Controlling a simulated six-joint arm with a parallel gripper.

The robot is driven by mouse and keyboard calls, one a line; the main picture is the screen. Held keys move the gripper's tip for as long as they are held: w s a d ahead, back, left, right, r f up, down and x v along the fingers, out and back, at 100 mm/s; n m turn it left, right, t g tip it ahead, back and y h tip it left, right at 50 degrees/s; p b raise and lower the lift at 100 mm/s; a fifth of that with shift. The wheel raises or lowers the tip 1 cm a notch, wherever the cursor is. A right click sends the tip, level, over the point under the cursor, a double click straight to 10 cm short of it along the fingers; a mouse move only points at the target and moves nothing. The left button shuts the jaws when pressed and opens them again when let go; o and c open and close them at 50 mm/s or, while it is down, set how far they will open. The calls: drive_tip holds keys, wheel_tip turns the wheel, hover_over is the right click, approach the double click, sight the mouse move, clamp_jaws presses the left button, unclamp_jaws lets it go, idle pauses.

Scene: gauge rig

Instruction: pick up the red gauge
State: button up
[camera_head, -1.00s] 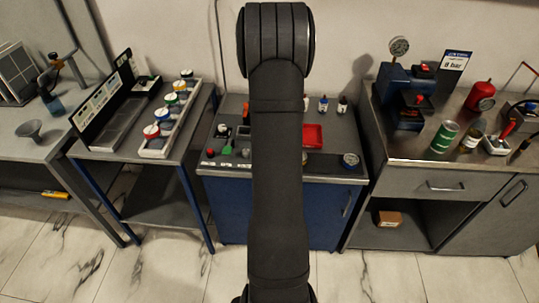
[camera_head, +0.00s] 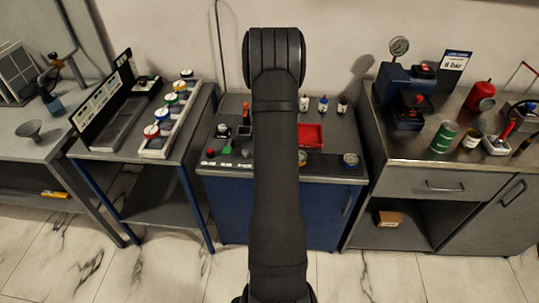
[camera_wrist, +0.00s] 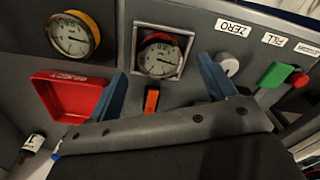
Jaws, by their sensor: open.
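A round gauge with a red rim and white dial (camera_wrist: 160,57) lies inside a white outlined square on the panel in the wrist view. My gripper (camera_wrist: 164,85) shows there as two blue fingers spread apart, with nothing between them touching. The red-rimmed gauge appears beyond and between the fingertips. A yellow-rimmed gauge (camera_wrist: 74,35) lies to its left. In the head view my own arm hides the gripper and the red-rimmed gauge.
A red tray (camera_wrist: 72,94) lies left of the fingers, also in the head view (camera_head: 311,136). An orange-and-black part (camera_wrist: 152,100) is between the fingers in the picture.

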wheel_tip(320, 180, down, 3)
drive_tip(key=shift+f, duration=0.15)
drive_tip(key=c, duration=1.3)
drive_tip(key=shift+o, duration=0.2)
drive_tip(key=shift+r, duration=0.2)
